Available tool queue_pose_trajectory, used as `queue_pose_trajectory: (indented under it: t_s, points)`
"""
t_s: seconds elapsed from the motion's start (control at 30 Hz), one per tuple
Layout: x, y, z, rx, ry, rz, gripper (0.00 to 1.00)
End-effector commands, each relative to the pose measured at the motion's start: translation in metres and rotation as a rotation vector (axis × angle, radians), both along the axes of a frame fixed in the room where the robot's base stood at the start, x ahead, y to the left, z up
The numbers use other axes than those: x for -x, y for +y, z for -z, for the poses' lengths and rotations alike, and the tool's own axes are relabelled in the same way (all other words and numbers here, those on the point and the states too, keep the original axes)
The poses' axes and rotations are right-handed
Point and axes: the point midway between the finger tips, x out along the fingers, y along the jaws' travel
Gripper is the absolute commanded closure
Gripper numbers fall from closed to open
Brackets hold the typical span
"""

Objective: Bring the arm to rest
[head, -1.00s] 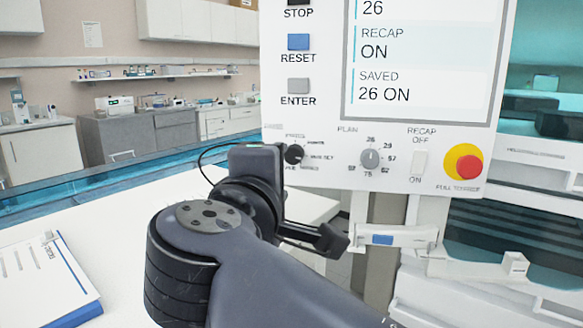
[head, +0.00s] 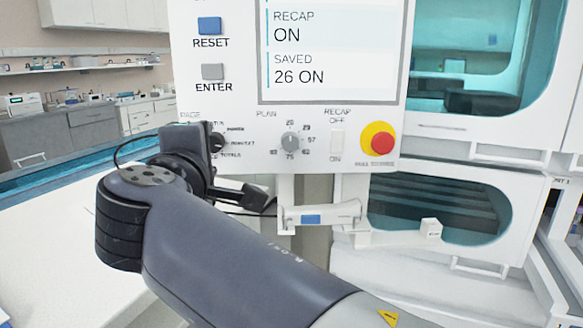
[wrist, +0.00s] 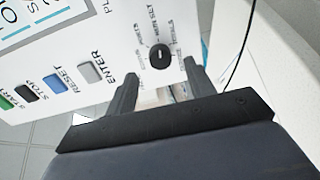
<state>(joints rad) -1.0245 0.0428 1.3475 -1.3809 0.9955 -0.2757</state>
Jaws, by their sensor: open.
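My gripper (wrist: 162,85) is open in the wrist view, with its two dark fingers apart and nothing between them. Beyond the fingertips is the white control panel (wrist: 115,45) with its black page knob (wrist: 160,56). In the head view my arm reaches up from the lower right and bends in front of the panel (head: 235,110). My wrist there covers part of the page knob (head: 217,142). My gripper's fingertips are hard to make out in the head view. The panel screen (head: 330,50) reads RECAP ON and SAVED 26 ON.
A handheld scanner-like device (head: 322,214) sits in a holder right of my wrist. A red stop button (head: 378,140) is on the panel. A teal-windowed cabinet (head: 470,50) stands at the right. A white tabletop (head: 50,250) lies at the left, mostly clear in view.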

Motion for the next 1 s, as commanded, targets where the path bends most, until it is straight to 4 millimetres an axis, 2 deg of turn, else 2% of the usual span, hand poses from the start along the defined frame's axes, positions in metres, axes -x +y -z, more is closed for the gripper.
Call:
queue_pose_trajectory:
  t_s: [0.13, 0.33, 0.83, 1.0]
  points:
    - [-0.025, 0.000, 0.002, 0.000, 0.001, 0.004, 0.49]
    - [-0.044, 0.002, 0.003, 0.001, 0.000, 0.001, 0.49]
    - [-0.042, 0.002, 0.003, 0.019, -0.001, -0.001, 0.49]
    - [-0.027, 0.002, 0.001, 0.000, 0.000, -0.004, 0.49]
